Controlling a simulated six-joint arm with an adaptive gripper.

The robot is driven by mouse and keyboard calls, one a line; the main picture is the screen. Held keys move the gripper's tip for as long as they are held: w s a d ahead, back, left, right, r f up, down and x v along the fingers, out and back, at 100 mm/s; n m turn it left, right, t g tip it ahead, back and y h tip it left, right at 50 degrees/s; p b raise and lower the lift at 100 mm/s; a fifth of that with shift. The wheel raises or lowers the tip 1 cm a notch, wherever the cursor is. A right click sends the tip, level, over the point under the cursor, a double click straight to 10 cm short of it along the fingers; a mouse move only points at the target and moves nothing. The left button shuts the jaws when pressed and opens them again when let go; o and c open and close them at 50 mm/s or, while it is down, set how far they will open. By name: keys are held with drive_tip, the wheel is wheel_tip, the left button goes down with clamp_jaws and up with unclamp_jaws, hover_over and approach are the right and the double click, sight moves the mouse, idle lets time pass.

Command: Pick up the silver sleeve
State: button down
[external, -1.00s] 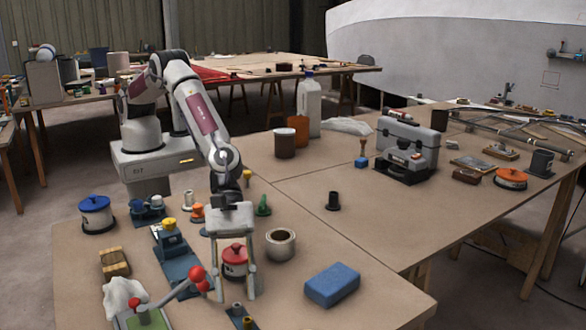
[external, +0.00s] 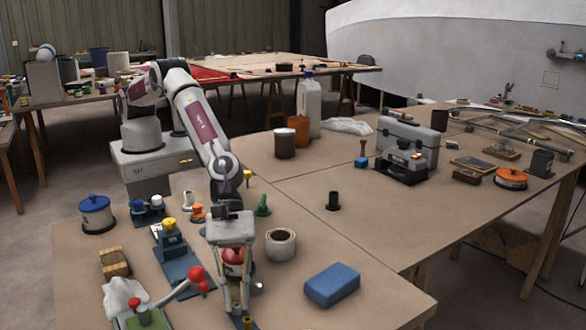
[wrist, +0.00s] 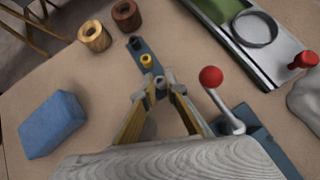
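The silver sleeve (wrist: 160,82) is a small grey cylinder, upright on a narrow blue fixture (wrist: 134,41) in the wrist view. A yellow sleeve (wrist: 146,60) stands beside it on the same fixture. My gripper (wrist: 161,79) points down, with one fingertip on each side of the silver sleeve, and the tips appear to touch it. In the external view my gripper (external: 237,308) is low over the fixture at the near table edge, and its fingers mostly hide the silver sleeve there.
A red ball lever (wrist: 211,77) stands close beside my gripper. A red-lidded pot (external: 234,258) is just behind the fingers.

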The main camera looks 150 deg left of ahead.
drive_tip(key=shift+r, duration=0.1)
idle(0.3)
wheel_tip(320, 180, up, 10)
idle(0.6)
